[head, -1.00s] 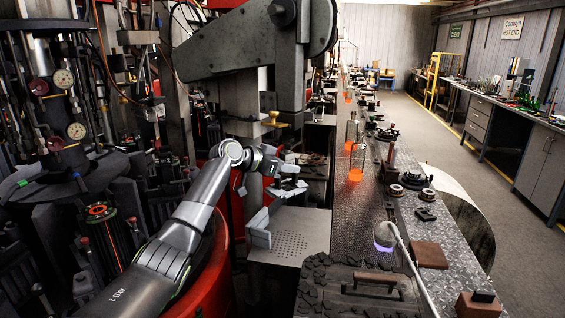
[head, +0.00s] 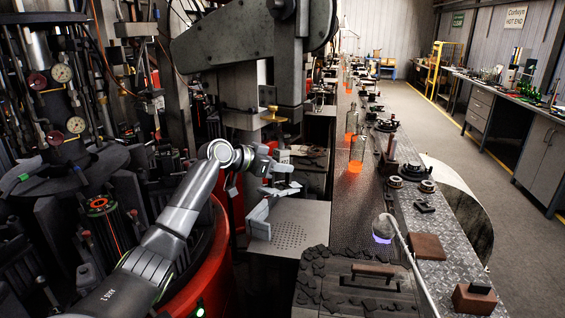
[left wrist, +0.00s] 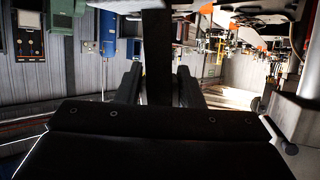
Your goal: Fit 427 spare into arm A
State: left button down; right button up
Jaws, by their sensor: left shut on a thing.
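My left gripper (head: 279,170) is in the middle of the head view, left of the conveyor and below the big grey machine arm (head: 240,45). In the left wrist view its two dark fingers (left wrist: 158,82) are shut on a dark upright bar (left wrist: 157,40). I cannot read any number on this bar, and its lower part is hidden behind the gripper body. In the head view the held piece is too small to tell from the gripper. A brass-coloured fitting (head: 272,114) shows just above the gripper. I cannot tell which part is arm A. My right gripper is not seen.
A perforated metal plate (head: 300,222) lies below and right of the gripper, with pale grey blocks at its left edge. Glowing bottles (head: 354,162) stand on the conveyor. A red round base (head: 213,262) and dense machinery crowd the left. The aisle at right is clear.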

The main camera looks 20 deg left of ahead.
pick_arm(q)
jog(key=shift+s+d+r, duration=0.15)
jog(key=shift+s, duration=0.55)
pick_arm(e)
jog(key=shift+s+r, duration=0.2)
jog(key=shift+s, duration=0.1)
pick_arm(q)
jog(key=shift+s, duration=0.1)
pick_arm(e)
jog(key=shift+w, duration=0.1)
pick_arm(q)
jog(key=shift+s+a+p, duration=0.2)
jog(key=shift+s+p, duration=0.55)
jog(key=shift+s, duration=0.95)
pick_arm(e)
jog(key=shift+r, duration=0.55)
